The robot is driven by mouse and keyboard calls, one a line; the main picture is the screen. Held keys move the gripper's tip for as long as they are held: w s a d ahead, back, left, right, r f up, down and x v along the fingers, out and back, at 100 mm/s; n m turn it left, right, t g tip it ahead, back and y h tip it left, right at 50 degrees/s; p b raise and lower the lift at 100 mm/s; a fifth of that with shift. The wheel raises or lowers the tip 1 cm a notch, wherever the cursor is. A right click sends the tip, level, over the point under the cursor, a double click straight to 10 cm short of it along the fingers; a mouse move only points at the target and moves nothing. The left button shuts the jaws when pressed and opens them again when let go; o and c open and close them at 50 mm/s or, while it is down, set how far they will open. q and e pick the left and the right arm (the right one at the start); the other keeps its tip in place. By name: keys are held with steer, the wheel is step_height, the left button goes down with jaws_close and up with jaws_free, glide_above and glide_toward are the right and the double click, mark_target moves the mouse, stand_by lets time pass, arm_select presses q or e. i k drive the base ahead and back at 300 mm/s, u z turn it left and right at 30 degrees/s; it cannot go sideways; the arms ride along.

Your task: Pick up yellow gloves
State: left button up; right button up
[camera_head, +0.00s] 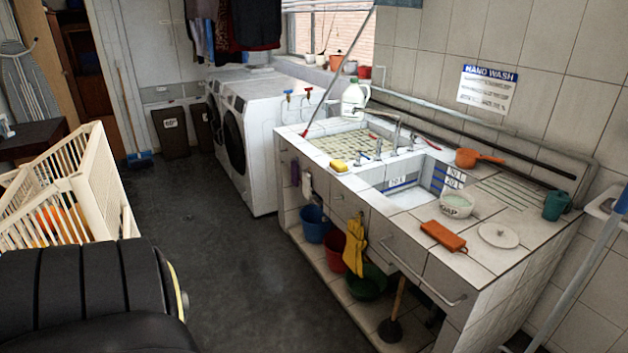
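The yellow gloves (355,248) hang down the front of the tiled sink counter (470,292), fingers downward. They hang beside a red bucket (333,245) and in front of part of a green basin (368,284) on the low shelf. What holds them at the top is too small to tell. Neither of my grippers is in view.
An orange brick-like block (443,236), a white bowl (457,204) and an orange dipper (477,158) stand on the counter. A plunger (391,325) stands below. A metal rail (420,282) juts from the counter front. The dark floor (225,255) left of the counter is clear.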

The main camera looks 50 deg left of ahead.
mark_target(352, 256)
steer(key=u, duration=0.05)
steer(key=i, duration=0.4)
steer(key=u, duration=1.75)
